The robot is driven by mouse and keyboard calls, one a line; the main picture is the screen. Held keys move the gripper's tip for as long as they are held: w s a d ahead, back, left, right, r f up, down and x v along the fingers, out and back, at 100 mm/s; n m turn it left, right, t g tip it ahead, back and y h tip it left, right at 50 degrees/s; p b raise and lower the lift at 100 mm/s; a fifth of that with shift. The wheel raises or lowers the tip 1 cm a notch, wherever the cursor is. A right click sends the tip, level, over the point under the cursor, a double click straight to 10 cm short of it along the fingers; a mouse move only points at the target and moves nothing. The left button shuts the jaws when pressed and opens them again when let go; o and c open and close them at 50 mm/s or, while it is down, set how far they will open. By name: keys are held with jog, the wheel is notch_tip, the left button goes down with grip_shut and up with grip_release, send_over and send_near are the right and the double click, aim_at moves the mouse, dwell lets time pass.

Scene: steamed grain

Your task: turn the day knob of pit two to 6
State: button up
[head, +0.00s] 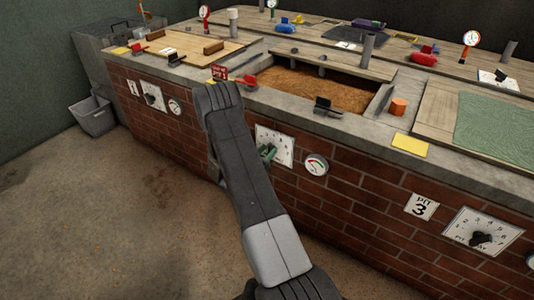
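The day dial plate of pit two (276,143) is a white numbered card on the brick front, partly covered by my arm. A dark green shape that looks like the end of my gripper (267,153) shows at the plate's lower left, over the place of the knob. My arm rises from the bottom, bends above the wall edge and comes down behind itself. It hides most of the gripper. I cannot tell whether the fingers touch the knob or are apart. The knob's pointer and its number cannot be read.
A round gauge (315,165) is right of the dial. Another dial (152,96) is at left. The open pit of brown grain (320,88) lies above. A grey bin (93,118) stands on bare floor.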

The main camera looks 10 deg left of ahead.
jog(key=shift+w, duration=0.15)
jog(key=shift+c, duration=0.2)
grip_shut()
jog(key=shift+d, duration=0.1)
jog(key=shift+f+b, duration=0.1)
jog(key=shift+b, duration=0.35)
jog(key=shift+s+d+f+m+b, duration=0.1)
jog(key=shift+d+m+b, duration=0.15)
jog(key=shift+m+b, duration=1.65)
jog(key=shift+s+d+f+m+b, duration=0.1)
jog(key=shift+d+f+m+b, duration=0.1)
jog(key=shift+m+b, duration=1.7)
jog(key=shift+s+d+f+m+b, duration=0.1)
jog(key=shift+d+m+b, duration=0.15)
jog(key=shift+m+b, duration=1.65)
jog(key=shift+m+p, duration=0.7)
jog(key=shift+m, duration=0.1)
